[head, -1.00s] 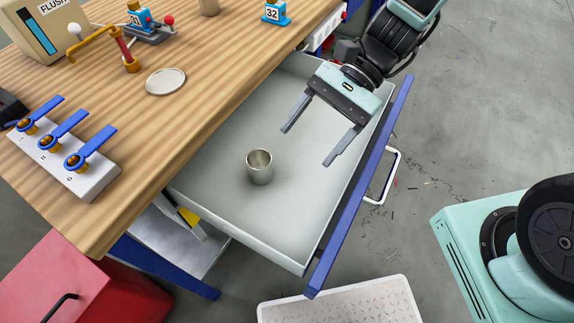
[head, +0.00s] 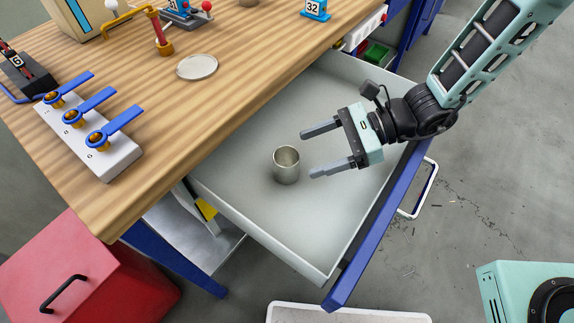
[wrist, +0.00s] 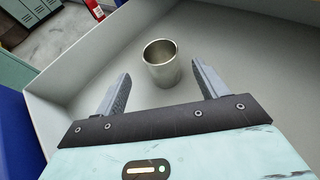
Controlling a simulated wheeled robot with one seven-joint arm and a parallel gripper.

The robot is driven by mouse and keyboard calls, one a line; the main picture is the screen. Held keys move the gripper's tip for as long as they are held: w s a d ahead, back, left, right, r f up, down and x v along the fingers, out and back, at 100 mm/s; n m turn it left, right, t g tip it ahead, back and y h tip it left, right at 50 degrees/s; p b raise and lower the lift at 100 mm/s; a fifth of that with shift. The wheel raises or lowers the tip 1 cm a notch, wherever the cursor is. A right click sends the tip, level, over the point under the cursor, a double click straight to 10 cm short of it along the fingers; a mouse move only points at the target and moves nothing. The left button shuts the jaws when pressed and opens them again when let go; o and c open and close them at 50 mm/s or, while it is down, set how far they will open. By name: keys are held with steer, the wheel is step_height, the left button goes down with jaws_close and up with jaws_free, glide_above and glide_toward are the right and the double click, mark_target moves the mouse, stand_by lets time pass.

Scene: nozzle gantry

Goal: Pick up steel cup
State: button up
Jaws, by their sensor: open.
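The steel cup (head: 286,166) stands upright on the floor of the open drawer (head: 262,208), with its mouth facing up. My gripper (head: 307,152) is inside the drawer area, to the right of the cup, with its two fingers pointing left toward it. The fingers are spread wide and hold nothing.
The drawer's blue front (head: 378,232) and pale walls surround the cup. The wooden bench top (head: 215,110) overhangs the left side, with a round metal disc (head: 197,67) and blue-handled valves (head: 88,130) on it. A red box (head: 85,270) stands lower left. The drawer floor is otherwise clear.

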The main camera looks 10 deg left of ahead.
mark_target(284, 160)
steer(key=shift+r+x, duration=0.1)
steer(key=shift+x, duration=1.7)
steer(key=shift+r+x, duration=0.15)
steer(key=shift+x, duration=1.6)
steer(key=shift+w+a, duration=0.1)
steer(key=c, duration=1.1)
